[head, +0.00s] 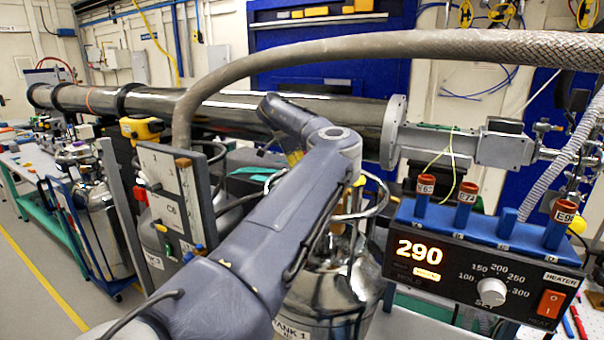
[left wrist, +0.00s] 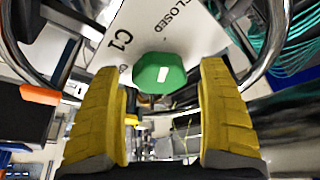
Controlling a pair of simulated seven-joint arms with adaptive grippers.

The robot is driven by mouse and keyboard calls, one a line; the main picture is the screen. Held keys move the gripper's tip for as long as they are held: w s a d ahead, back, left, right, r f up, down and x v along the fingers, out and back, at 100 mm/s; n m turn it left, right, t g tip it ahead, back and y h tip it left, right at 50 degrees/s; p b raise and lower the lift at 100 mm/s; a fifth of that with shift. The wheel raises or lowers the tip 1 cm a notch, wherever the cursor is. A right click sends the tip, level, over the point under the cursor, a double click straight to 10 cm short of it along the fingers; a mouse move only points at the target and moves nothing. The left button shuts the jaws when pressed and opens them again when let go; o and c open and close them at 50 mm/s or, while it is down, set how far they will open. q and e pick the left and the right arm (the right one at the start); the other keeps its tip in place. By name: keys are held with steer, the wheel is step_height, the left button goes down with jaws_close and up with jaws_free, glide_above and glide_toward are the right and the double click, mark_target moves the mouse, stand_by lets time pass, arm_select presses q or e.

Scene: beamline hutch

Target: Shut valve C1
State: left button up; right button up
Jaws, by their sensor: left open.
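The valve C1 knob (left wrist: 150,76) is green and faceted, with a short white mark on its face. It stands in front of a white plate (left wrist: 198,38) lettered "C1" and "CLOSED". I cannot tell whether the mark points at "CLOSED". My left gripper (left wrist: 162,88) has its two yellow fingers spread wide, one on each side of the knob in the picture, and holds nothing. I cannot tell how far the knob is beyond the fingertips. In the head view my left arm crosses the middle and hides the knob. My right gripper is in neither view.
A grey panel (head: 160,165) with coloured levers stands left of my arm. A shiny tank (head: 340,290) is below it. A thick braided hose (head: 400,45) arches overhead. A blue heater box (head: 470,232) reading 290 sits at right. Curved metal rails (left wrist: 268,50) flank the plate.

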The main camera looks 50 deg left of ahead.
arm_select(q)
steer(key=v, duration=1.2)
stand_by(0.3)
